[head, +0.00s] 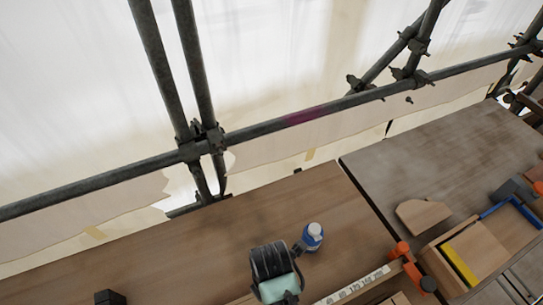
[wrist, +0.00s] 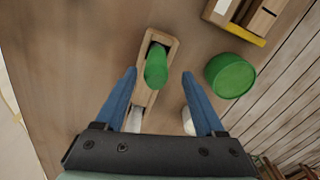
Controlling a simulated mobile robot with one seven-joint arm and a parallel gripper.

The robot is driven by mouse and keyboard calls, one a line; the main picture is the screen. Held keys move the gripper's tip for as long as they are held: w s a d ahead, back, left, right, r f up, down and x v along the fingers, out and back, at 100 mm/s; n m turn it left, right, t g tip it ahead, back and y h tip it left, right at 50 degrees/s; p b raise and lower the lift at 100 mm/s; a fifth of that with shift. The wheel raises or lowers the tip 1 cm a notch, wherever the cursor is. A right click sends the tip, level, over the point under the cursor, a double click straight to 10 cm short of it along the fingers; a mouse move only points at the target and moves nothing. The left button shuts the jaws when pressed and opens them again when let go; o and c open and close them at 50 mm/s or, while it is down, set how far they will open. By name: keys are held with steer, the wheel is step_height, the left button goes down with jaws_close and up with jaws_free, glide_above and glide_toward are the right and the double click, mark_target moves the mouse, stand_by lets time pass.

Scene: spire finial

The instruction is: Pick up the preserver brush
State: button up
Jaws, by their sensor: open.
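In the wrist view, a green rounded, handle-like piece (wrist: 156,68) stands at a dark opening in a narrow wooden holder (wrist: 172,44). It looks like the preserver brush, but no bristles show clearly. My gripper (wrist: 158,74) is open, with its blue fingers on either side of the holder and the green piece lying between them in the picture. I see no contact with either finger. A white piece (wrist: 134,120) shows near the lower end of the holder, partly hidden by my gripper. I cannot make out the brush in the head view.
A round green tin or pot (wrist: 229,75) stands right of my right finger. A yellow-edged wooden tray (wrist: 246,35) lies at upper right. In the head view, scaffold tubes (head: 270,126) cross behind the bench, and a wood block (head: 422,214) lies on the right board.

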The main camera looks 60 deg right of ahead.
steer(key=shift+w+d+f+p, duration=0.1)
steer(key=shift+d+f+p, duration=0.1)
steer(key=shift+f, duration=0.95)
steer(key=shift+w+d+f+p, duration=0.1)
steer(key=shift+f+p, duration=0.1)
steer(key=shift+f, duration=0.9)
jaws_close()
